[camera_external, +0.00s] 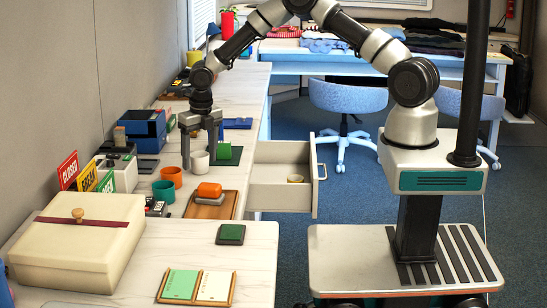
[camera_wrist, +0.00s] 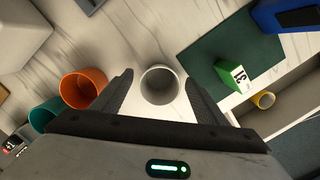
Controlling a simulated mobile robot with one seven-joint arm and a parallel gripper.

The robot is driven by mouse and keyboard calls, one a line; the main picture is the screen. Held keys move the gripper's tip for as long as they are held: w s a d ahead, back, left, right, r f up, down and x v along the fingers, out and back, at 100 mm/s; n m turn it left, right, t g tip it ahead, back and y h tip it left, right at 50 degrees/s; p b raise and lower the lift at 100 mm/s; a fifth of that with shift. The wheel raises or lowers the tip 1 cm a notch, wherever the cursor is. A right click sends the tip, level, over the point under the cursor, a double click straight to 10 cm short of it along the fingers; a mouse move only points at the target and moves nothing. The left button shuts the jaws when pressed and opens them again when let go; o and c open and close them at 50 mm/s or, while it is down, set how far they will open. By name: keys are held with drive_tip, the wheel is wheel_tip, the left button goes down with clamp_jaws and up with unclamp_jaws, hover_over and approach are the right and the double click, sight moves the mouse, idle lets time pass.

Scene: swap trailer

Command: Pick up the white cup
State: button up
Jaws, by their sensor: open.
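The white cup (camera_external: 199,162) stands upright on the pale counter below my gripper in the external view. In the wrist view the white cup (camera_wrist: 160,86) is seen from above, its mouth open and empty. My gripper (camera_external: 202,158) points straight down, open. In the wrist view the two fingers of my gripper (camera_wrist: 158,95) lie one on each side of the cup, with a gap on both sides. I cannot tell how far the fingertips reach down beside the cup.
An orange cup (camera_wrist: 83,88) and a teal cup (camera_wrist: 44,114) stand left of the white cup. A green block (camera_wrist: 236,75) on a dark green mat (camera_wrist: 211,54) is close on the right. An open drawer (camera_external: 284,190) juts out from the counter.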

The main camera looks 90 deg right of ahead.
drive_tip(key=c, duration=1.2)
